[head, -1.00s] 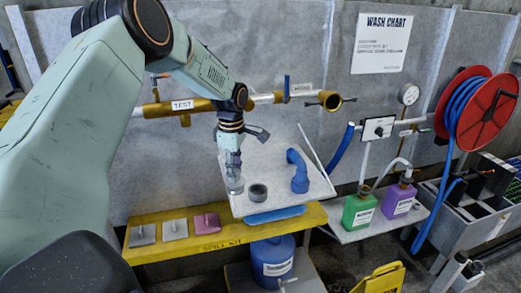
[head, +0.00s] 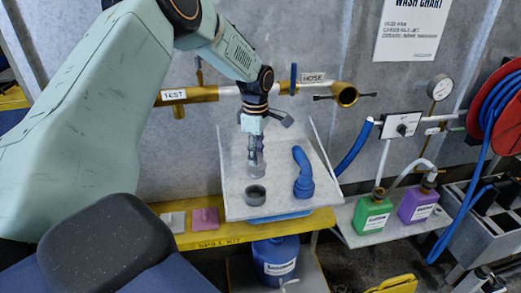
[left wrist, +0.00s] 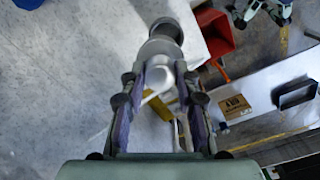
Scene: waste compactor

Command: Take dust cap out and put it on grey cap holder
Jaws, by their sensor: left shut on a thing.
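My left gripper (head: 256,150) points down over the light tray and is shut on the pale grey dust cap (head: 257,171). In the left wrist view the purple-lined fingers (left wrist: 166,98) close on the cap's stem, and its round pale body (left wrist: 158,47) shows beyond them. The grey cap holder (head: 255,196), a dark round ring, stands on the tray just in front of the cap. In the left wrist view the holder (left wrist: 168,27) appears directly beyond the cap. I cannot tell whether they touch. My right gripper is not seen.
A blue elbow pipe (head: 303,176) stands on the tray (head: 278,207), close right of the cap. The brass hose outlet (head: 345,95) and test pipe (head: 184,96) run along the wall behind. Green (head: 372,213) and purple (head: 417,205) jugs stand at right.

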